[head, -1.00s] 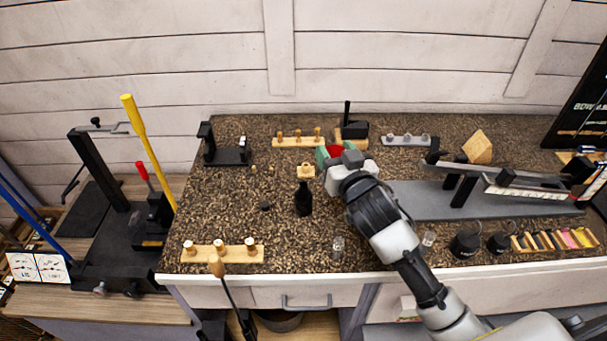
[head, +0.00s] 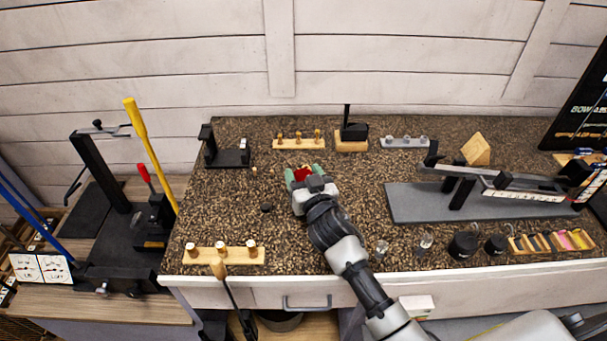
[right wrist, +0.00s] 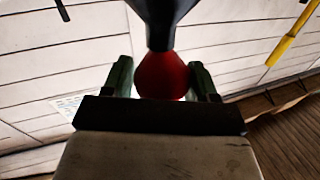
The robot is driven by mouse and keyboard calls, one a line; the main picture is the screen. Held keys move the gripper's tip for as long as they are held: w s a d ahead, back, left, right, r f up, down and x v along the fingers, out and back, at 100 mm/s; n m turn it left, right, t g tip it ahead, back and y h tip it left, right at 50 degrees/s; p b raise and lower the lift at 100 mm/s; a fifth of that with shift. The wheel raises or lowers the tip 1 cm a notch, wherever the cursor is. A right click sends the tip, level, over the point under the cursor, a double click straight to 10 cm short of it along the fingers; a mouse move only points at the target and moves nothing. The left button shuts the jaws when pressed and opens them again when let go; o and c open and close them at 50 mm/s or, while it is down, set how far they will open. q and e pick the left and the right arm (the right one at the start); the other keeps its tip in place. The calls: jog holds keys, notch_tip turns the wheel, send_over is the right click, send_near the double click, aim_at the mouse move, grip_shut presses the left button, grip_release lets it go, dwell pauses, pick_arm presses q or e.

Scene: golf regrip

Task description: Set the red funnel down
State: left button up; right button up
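The red funnel (head: 303,174) is between the green fingers of my right gripper (head: 304,173), above the middle-left of the speckled bench. In the right wrist view the funnel (right wrist: 163,75) shows as a red rounded shape, with the two fingers (right wrist: 162,80) close against its sides. A dark tapering object (right wrist: 162,20), which looks like a bottle neck, meets the funnel at the top of that view. In the head view my gripper and wrist hide the place where a dark bottle stood. My left gripper is not in view.
A wooden peg rack (head: 298,143) and a black tool on a wooden block (head: 351,145) stand behind. Another peg rack (head: 222,254) is at the front left. Bench between racks is mostly bare.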

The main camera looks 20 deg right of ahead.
jog(key=o, duration=0.3)
